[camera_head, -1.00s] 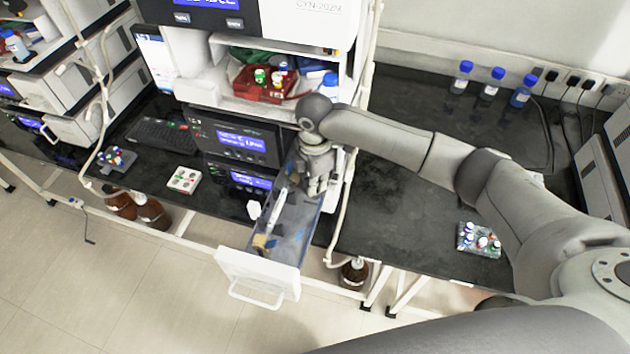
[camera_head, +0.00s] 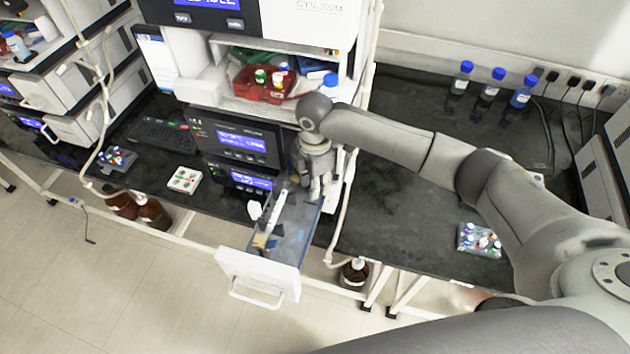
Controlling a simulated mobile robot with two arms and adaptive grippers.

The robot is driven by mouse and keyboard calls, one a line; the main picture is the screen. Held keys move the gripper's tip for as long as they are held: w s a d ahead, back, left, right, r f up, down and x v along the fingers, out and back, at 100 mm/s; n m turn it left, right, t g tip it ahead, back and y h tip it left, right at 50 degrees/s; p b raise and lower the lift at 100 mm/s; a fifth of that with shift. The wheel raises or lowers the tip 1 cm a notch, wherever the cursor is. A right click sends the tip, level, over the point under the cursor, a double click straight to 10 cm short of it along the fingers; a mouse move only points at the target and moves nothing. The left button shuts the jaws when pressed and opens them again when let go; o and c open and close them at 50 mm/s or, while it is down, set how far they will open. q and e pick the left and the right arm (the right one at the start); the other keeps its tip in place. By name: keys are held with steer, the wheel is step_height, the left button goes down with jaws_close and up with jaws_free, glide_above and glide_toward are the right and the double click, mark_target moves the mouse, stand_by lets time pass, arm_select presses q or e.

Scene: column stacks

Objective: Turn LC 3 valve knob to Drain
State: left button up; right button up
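The instrument stack (camera_head: 240,140) stands at the middle of the bench, with lit blue displays. Its lowest unit has a drawer (camera_head: 258,270) pulled out, with a white front and handle. My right gripper (camera_head: 318,192) points down at the back right end of this drawer, close to the stack's front. Its fingers are small and blurred, so I cannot tell whether they are open or touching anything. I cannot make out the valve knob or a Drain mark; the gripper may cover them. A small white part (camera_head: 254,209) shows left of the drawer. My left gripper is not in view.
A red tray (camera_head: 252,88) with vials is on the stack's shelf. Blue-capped bottles (camera_head: 490,88) stand at the back right. White tubing (camera_head: 342,210) hangs right of the drawer.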

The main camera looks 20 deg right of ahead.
step_height(320, 180, up, 12)
stand_by(0.4)
stand_by(0.4)
